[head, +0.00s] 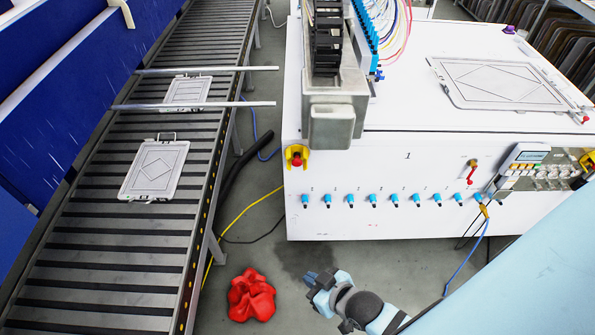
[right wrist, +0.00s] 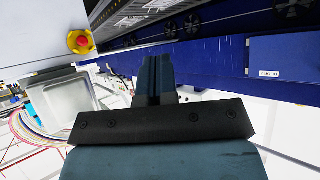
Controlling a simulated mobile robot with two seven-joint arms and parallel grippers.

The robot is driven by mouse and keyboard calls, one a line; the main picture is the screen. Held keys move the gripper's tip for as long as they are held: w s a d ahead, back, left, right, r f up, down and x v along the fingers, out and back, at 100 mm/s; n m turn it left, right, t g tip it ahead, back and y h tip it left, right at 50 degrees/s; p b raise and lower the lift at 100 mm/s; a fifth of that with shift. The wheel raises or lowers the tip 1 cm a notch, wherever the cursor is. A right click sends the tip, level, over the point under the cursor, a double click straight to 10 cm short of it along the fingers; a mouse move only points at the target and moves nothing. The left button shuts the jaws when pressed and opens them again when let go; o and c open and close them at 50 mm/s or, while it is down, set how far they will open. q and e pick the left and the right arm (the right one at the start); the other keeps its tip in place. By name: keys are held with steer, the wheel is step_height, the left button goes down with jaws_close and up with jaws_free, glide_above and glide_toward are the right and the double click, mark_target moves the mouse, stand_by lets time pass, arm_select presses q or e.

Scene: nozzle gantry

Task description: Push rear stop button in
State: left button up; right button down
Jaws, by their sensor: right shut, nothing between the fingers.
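A red stop button (head: 296,158) on a yellow housing sits at the left end of the white machine's front panel. It also shows in the right wrist view (right wrist: 81,42), at the upper left. A second yellow housing (head: 588,160) is partly cut off at the panel's right end. The frames do not label either as the rear one. My right gripper (head: 312,279) is low in front of the machine, below the first button and apart from it. Its fingers, seen in the right wrist view (right wrist: 155,75), are together and empty. My left gripper is out of view.
The white machine (head: 430,145) has a row of blue fittings (head: 350,199) along its front. A roller conveyor (head: 110,245) with framed plates runs at the left. Red cloth (head: 251,295) lies on the floor beside my gripper. Cables cross the floor between conveyor and machine.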

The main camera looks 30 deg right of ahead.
steer(key=shift+d+f, duration=0.1)
steer(key=shift+d, duration=0.1)
steer(key=w+d+f+m+t+h+b, duration=0.1)
steer(key=w+f+m+t+b, duration=0.2)
steer(key=w+m, duration=0.45)
steer(key=w+d+f+m+t+h+b, duration=0.1)
steer(key=w+m+t+b, duration=0.35)
steer(key=w, duration=0.55)
steer(key=w+d+f+m+g+h+b, duration=0.3)
steer(key=w+d+m+h, duration=0.6)
steer(key=m, duration=0.6)
steer(key=shift+d+f+h+b, duration=0.15)
steer(key=shift+f+h+b, duration=0.15)
steer(key=shift+f+h, duration=0.5)
steer(key=shift+w+f, duration=0.1)
